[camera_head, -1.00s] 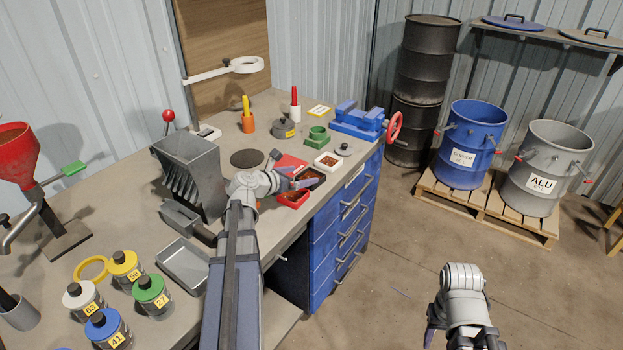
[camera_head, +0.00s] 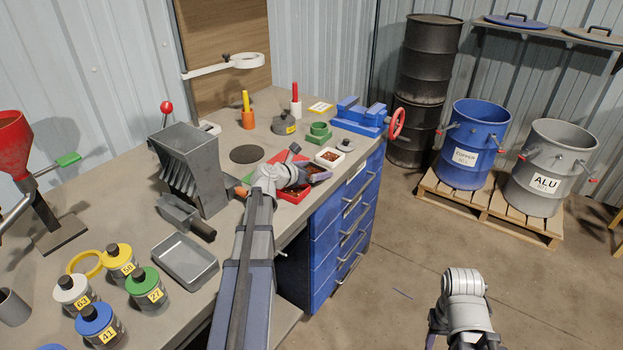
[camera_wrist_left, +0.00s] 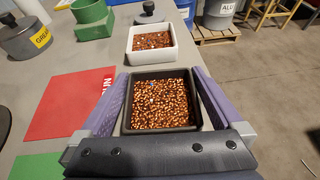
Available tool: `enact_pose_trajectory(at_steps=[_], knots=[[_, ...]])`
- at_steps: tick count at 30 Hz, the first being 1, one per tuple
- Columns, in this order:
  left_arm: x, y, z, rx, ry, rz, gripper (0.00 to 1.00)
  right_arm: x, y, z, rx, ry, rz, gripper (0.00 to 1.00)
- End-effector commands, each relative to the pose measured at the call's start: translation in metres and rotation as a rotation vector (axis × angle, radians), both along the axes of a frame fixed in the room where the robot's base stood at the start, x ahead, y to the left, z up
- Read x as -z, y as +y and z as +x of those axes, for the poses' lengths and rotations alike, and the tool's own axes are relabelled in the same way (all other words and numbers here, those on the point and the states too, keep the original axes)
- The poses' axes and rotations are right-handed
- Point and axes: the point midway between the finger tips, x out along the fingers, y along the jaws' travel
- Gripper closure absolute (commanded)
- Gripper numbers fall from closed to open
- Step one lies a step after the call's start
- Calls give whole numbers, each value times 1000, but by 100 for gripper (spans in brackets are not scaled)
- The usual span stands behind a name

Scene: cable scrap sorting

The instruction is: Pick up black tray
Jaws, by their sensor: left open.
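The black tray (camera_wrist_left: 161,73) is full of copper-coloured granules and sits in the middle of the left wrist view. My left gripper (camera_wrist_left: 160,98) is open, with one purple finger on each side of the tray. I cannot tell whether the fingers touch its walls. In the head view the left gripper (camera_head: 309,163) is over the right edge of the bench, and it and the arm hide much of the tray. My right gripper (camera_head: 460,338) hangs at the lower right, away from the bench, and its fingers are cut off by the frame edge.
A white tray (camera_wrist_left: 134,54) of granules stands just beyond the black one. A red mat (camera_wrist_left: 70,102) and a green mat (camera_wrist_left: 36,167) lie to the left. A green block (camera_wrist_left: 92,18) and a grey lidded pot (camera_wrist_left: 25,40) stand behind. The bench edge is close on the right.

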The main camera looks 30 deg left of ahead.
Motion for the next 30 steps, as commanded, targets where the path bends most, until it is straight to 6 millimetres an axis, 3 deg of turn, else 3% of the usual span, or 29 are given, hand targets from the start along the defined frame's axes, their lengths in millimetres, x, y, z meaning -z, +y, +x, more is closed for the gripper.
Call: enact_pose_trajectory(at_steps=[3,22,30], knots=[[-1,0,-1,0,0,0,0,-1,0,0,0,0,0,50],[-1,0,-1,0,0,0,70,-1,0,0,0,0,0,50],[-2,0,-1,0,0,-1,71,-2,0,0,0,0,0,50]])
